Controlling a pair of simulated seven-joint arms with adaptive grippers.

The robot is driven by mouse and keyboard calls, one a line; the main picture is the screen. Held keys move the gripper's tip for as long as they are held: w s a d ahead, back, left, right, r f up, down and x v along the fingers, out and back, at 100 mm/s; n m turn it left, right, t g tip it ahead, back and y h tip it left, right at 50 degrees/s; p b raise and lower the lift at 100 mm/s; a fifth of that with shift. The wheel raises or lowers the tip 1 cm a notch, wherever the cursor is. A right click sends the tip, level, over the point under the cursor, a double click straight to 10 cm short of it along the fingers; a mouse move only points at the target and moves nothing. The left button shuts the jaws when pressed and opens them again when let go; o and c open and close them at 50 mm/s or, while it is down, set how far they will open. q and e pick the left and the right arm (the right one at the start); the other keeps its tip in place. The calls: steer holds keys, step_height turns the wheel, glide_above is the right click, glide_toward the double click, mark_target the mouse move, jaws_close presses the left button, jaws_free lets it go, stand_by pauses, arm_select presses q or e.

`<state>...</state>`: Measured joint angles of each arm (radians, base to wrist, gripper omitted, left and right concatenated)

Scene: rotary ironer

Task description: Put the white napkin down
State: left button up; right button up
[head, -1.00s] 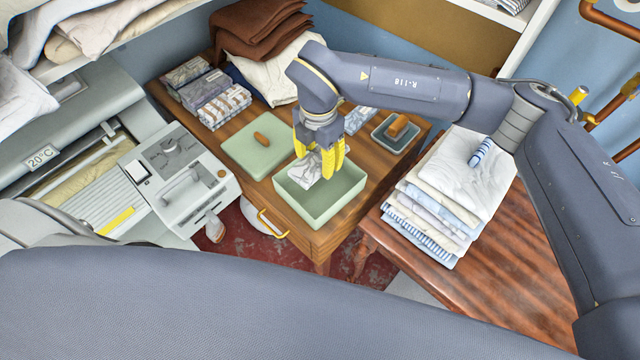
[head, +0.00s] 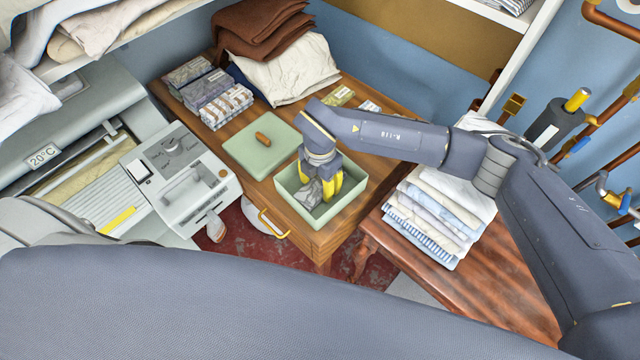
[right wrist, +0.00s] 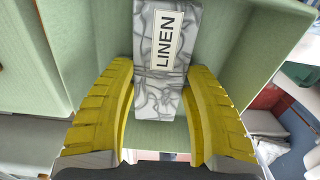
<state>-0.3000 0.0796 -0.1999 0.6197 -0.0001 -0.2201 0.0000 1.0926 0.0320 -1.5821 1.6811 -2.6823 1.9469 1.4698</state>
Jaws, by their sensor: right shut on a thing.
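The white napkin (head: 311,191) is a folded packet with grey marbling. In the right wrist view the napkin (right wrist: 165,75) bears a LINEN label and sits between two yellow fingers. My right gripper (head: 322,187) is shut on it, low inside the open pale green box (head: 340,211). In the right wrist view the green walls of the box (right wrist: 95,35) surround the napkin. I cannot tell whether the napkin touches the box floor. My left gripper is not in view.
The green lid (head: 258,158) with a brown handle lies beside the box on the wooden cabinet. Patterned packets (head: 226,105) and cloths (head: 285,75) lie behind. A stack of folded linen (head: 437,215) stands right on another table. The ironer (head: 180,185) is at left.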

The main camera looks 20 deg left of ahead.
mark_target(320, 185)
steer(key=shift+f, duration=0.4)
steer(key=o, duration=1)
steer(key=shift+f, duration=0.1)
step_height(320, 185, up, 12)
stand_by(0.3)
